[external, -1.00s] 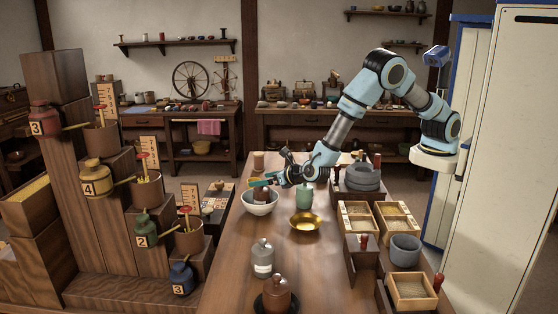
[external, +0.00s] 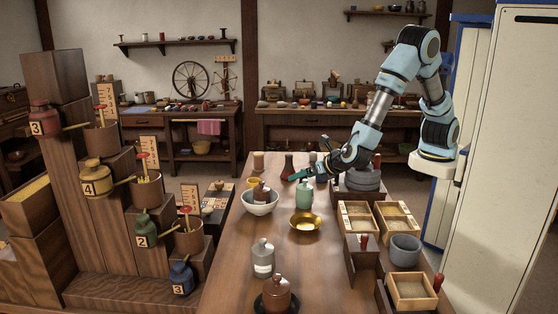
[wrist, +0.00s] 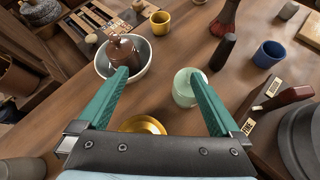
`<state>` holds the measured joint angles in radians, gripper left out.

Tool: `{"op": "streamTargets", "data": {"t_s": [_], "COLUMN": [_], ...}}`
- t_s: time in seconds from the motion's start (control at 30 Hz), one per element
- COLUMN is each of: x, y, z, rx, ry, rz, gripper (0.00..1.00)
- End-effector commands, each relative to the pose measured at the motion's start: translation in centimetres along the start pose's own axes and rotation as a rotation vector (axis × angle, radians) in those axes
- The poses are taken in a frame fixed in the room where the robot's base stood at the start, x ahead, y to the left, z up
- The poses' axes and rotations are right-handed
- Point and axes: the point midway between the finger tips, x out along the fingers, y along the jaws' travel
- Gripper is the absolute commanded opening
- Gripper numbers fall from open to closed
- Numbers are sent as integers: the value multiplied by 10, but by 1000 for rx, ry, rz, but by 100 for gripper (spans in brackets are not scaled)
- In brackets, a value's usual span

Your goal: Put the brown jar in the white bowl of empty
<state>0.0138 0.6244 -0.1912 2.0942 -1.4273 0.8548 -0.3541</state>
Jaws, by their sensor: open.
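A brown jar (external: 260,193) stands inside the white bowl (external: 260,209) on the long table. Another brown jar (external: 277,296) sits on a dark dish at the near end of the table. My gripper (external: 299,176) is right of the bowl and above the table. Its teal fingers (wrist: 158,75) are spread apart with nothing between them. It is apart from the jar.
A pale green jar (wrist: 187,85) is by the right finger. A brass bowl (external: 305,222) stands in front of it, and a grey bottle (external: 263,258) nearer. Yellow (wrist: 160,22) and blue (wrist: 269,54) cups are farther off. Wooden boxes (external: 357,221) line the right edge.

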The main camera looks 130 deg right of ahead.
Motion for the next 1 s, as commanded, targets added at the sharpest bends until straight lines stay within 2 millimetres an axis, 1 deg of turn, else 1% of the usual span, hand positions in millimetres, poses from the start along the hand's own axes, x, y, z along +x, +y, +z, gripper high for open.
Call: {"op": "streamTargets", "data": {"t_s": [0.03, 0.07, 0.1, 0.17, 0.2, 0.27, 0.3, 0.33, 0.4, 0.5, 0.6, 0.7, 1.0], "x": [-14, -23, -37, -59, -75, -100, -116, -128, -154, -182, -199, -208, -210], "y": [-23, -36, -54, -79, -93, -111, -121, -128, -140, -151, -157, -159, -159], "z": [-3, -8, -16, -27, -36, -48, -54, -59, -68, -77, -81, -83, -83], "rx": [115, 190, 294, 450, 555, 712, 817, 893, 1056, 1249, 1381, 1448, 1467], "ry": [76, 126, 192, 285, 345, 430, 482, 517, 589, 664, 706, 727, 731], "rz": [-59, -98, -154, -239, -295, -378, -433, -472, -559, -662, -734, -770, -783], "gripper": [100, 100, 100, 100, 100, 100, 100, 100, 100, 100, 100, 100, 100]}}
